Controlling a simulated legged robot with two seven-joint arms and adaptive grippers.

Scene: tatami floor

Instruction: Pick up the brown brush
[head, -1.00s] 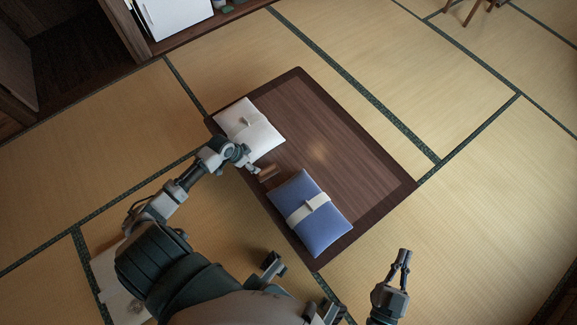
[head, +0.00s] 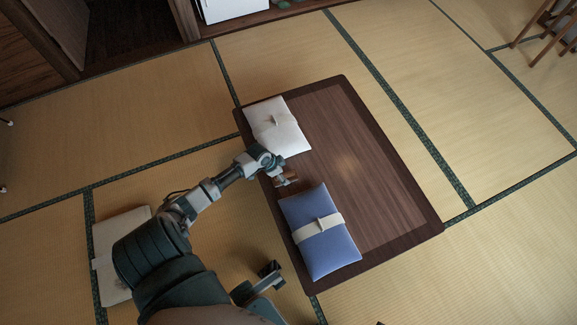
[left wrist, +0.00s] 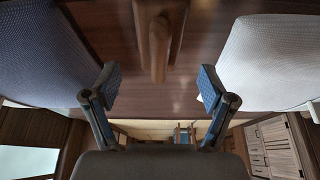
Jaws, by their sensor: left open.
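The brown brush (head: 291,180) lies on the low dark wooden table, between a white cushion and a blue cushion. In the left wrist view the brush (left wrist: 160,38) shows as a brown wooden piece at the top centre, beyond my fingertips. My left gripper (head: 281,170) is over the table's left edge, right by the brush. In the left wrist view its two fingers (left wrist: 158,84) are wide apart with nothing between them. Part of the brush is hidden by the gripper in the head view.
The table (head: 375,170) is bare on its right side. The white cushion (head: 279,128) and the blue cushion (head: 312,210) flank the brush closely. A pale flat object (head: 112,240) lies on the tatami at left. Wooden legs (head: 545,35) stand at upper right.

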